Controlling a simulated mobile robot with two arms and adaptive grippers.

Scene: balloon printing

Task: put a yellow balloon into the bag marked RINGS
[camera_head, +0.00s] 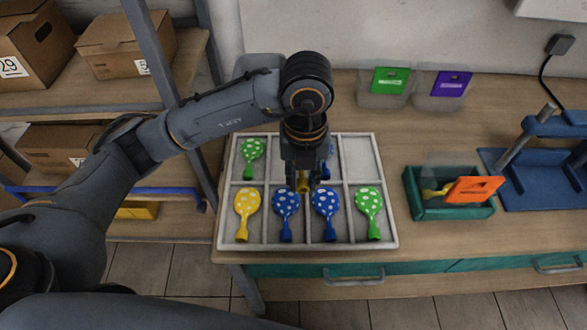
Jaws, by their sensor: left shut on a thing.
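My left gripper (303,186) points down over the middle of the divided white tray (390,243). It is shut on a yellow balloon (303,181), which is mostly hidden by the fingers. Another yellow balloon (247,202) with white dots lies in the tray's front left compartment. A clear bag with an orange label (474,190) lies in the teal box (450,213) at the right, with something yellow (436,191) showing there. Two clear bags stand by the wall, one with a green label (391,80), one with a purple label (451,83). I cannot read RINGS on any label. My right gripper is out of view.
Two blue balloons (286,203) and a green balloon (368,201) lie in the front compartments. Another green balloon (252,150) lies at the back left, and a blue one is partly hidden behind my gripper. A blue press (545,182) stands at the right. Shelves hold cardboard boxes (122,42).

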